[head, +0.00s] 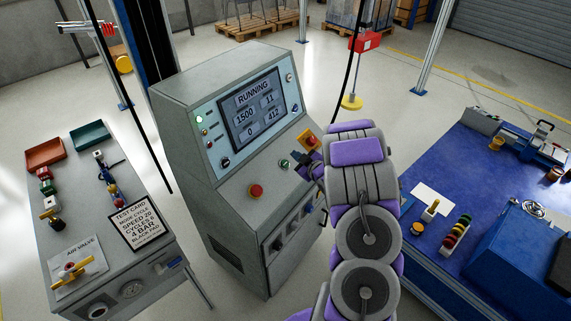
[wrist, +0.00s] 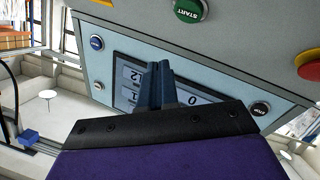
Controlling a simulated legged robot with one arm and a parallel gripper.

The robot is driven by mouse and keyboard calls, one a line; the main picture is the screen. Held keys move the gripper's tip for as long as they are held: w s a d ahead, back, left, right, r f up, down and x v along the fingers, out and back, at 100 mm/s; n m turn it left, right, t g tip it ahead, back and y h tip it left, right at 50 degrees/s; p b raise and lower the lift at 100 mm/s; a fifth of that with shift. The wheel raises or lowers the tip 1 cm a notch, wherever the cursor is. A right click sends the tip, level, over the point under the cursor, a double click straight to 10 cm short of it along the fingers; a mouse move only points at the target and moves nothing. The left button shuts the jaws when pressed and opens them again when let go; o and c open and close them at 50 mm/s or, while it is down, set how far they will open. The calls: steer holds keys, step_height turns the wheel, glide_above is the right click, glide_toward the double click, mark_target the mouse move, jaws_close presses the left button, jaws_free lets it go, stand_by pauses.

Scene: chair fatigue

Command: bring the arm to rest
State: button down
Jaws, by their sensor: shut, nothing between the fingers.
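My arm with its purple and grey links (head: 362,190) reaches up in front of the console's right side. My gripper (head: 298,158) is small and partly hidden in the head view, near the green button (head: 284,163). In the wrist view my gripper (wrist: 163,68) has its two dark fingers together, with nothing held. The fingers lie over the screen (wrist: 125,75) in that picture; I cannot tell whether they touch anything.
The grey console (head: 190,90) has a screen (head: 258,108) reading RUNNING, 1500, 11, 0 and 412. A red button (head: 256,191) sits on its ledge. A left bench (head: 90,215) holds trays and a test card (head: 141,226). A blue bench (head: 440,165) stands right.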

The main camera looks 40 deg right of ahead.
stand_by(0.5)
steer(key=s+a+r+m+g+h, duration=0.4)
steer(key=s+a+r+g, duration=0.55)
steer(key=r, duration=0.35)
steer(key=s+a+r+g+y, duration=0.2)
steer(key=s+a+g, duration=0.1)
steer(key=s+a, duration=1)
steer(key=s+a+r+m+g+y, duration=0.1)
steer(key=s+a+r+g+y, duration=0.2)
steer(key=s+a, duration=1.1)
steer(key=s+g, duration=0.1)
steer(key=s, duration=0.3)
steer(key=shift+g, duration=0.25)
